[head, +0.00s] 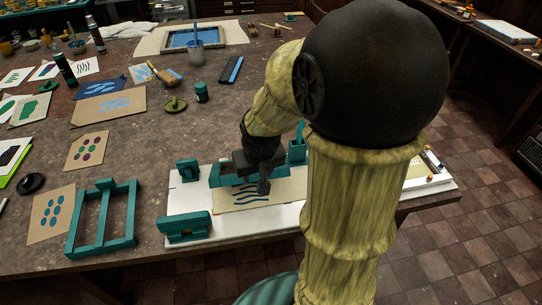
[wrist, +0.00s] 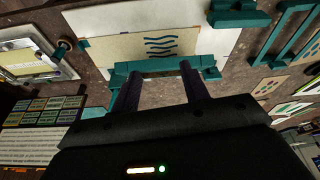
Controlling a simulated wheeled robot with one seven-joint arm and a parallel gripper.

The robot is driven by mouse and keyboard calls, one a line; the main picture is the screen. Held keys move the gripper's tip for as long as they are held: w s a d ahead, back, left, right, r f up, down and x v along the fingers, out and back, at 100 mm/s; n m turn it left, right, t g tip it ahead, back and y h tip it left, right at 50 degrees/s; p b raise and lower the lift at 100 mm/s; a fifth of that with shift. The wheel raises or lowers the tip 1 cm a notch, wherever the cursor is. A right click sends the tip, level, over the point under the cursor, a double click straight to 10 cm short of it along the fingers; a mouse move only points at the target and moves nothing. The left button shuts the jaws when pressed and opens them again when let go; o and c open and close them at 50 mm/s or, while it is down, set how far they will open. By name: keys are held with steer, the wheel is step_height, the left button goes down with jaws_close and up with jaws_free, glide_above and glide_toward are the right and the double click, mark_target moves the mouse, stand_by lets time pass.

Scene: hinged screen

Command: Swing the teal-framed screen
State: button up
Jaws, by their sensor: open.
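A teal frame bar (head: 222,176), which looks like part of the teal-framed screen, shows at the white board's far side, partly hidden by my gripper and arm. In the wrist view the teal bar (wrist: 150,66) runs across, just beyond my fingertips. I cannot tell the screen's angle or whether the fingers touch it. My gripper (head: 263,186) is open, pointing down over the board; its two dark fingers show spread apart in the wrist view (wrist: 160,76). A beige sheet with dark wavy lines (head: 252,196) lies on the white board (head: 240,232) beside the gripper.
Teal blocks (head: 188,227) (head: 187,169) stand on the board's left end. Another teal frame (head: 101,222) lies on the table left of it. Printed cards and jars cover the table's left and back.

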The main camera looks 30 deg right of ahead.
steer(key=w+d+r+m+p, duration=0.1)
steer(key=w+d+r, duration=0.4)
steer(key=d, duration=0.3)
steer(key=shift+r+m+t+h+p, duration=0.3)
steer(key=shift+m+t+p, duration=0.05)
steer(key=shift+m+t, duration=0.05)
steer(key=b+x, duration=0.2)
steer(key=x, duration=1.5)
steer(key=shift+w+f, duration=0.15)
steer(key=shift+f, duration=0.05)
jaws_close()
